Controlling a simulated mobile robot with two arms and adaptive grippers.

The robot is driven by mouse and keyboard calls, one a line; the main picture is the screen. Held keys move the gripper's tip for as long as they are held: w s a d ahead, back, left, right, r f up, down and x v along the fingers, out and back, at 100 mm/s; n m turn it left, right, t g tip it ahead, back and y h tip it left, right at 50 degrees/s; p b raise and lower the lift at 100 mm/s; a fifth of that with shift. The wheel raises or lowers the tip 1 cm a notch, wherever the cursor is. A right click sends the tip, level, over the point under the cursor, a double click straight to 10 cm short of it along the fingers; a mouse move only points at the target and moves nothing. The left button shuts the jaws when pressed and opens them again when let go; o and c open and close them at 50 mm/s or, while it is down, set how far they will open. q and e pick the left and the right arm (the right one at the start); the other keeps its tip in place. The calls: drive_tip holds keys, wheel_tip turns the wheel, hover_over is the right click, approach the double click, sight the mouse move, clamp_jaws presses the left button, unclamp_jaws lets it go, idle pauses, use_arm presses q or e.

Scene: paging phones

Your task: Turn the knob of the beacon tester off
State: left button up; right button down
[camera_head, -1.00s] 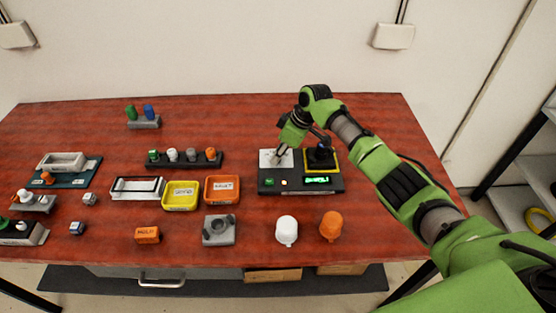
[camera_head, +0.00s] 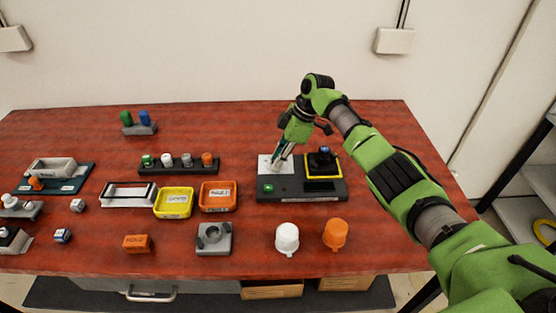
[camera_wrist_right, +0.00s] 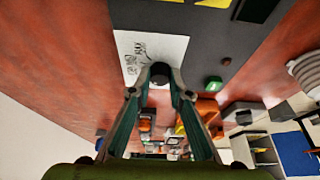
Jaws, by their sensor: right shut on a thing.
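The beacon tester (camera_head: 298,194) is a dark box at the right of the table. It has a white plate (camera_head: 265,166), a green button (camera_head: 268,188), a dark display (camera_head: 321,186) and a yellow-framed pad with a dark, blue-topped piece (camera_head: 323,157). My right gripper (camera_head: 279,164) reaches down onto the white plate. In the right wrist view its fingers (camera_wrist_right: 161,80) are shut on the round black knob (camera_wrist_right: 160,71), beside printed marks. The fingers hide the knob in the head view. My left gripper is out of view.
A white cap (camera_head: 287,237) and an orange cap (camera_head: 335,233) stand in front of the tester. Yellow (camera_head: 174,214) and orange (camera_head: 218,208) trays and a grey block (camera_head: 214,250) lie to its left. A rack with several coloured caps (camera_head: 180,169) stands behind the trays.

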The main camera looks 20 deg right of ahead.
drive_tip(key=c, duration=1.9)
unclamp_jaws()
drive_tip(key=v, duration=1.2)
drive_tip(key=shift+d, duration=0.1)
drive_tip(key=shift+f, duration=0.15)
